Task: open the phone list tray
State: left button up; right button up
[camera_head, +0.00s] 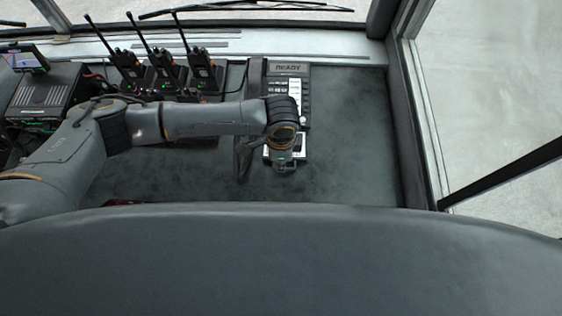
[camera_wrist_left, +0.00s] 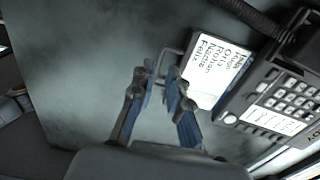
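The desk phone (camera_head: 292,88) with a "READY" display stands on the dark dash. Its phone list tray, a white card with handwritten names (camera_wrist_left: 212,68), sticks out from the phone's front edge. In the head view only slivers of the tray (camera_head: 300,146) show beside my left wrist. A thin loop handle (camera_wrist_left: 172,51) is on the tray's outer end. My left gripper (camera_wrist_left: 161,82) is at this handle, one finger on each side of its outer bar. A small gap shows between the fingertips; firm contact is not visible. My right gripper is out of view.
Several handheld radios (camera_head: 168,70) with tall antennas stand left of the phone, behind my left arm. A dark box (camera_head: 45,90) and small screen (camera_head: 28,58) are at far left. A coiled cord (camera_wrist_left: 245,18) runs beside the phone. The dash right of the phone is clear.

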pick_arm(q)
notch_tip(320, 180, up, 9)
jog(key=shift+r, duration=0.2)
dwell(0.6)
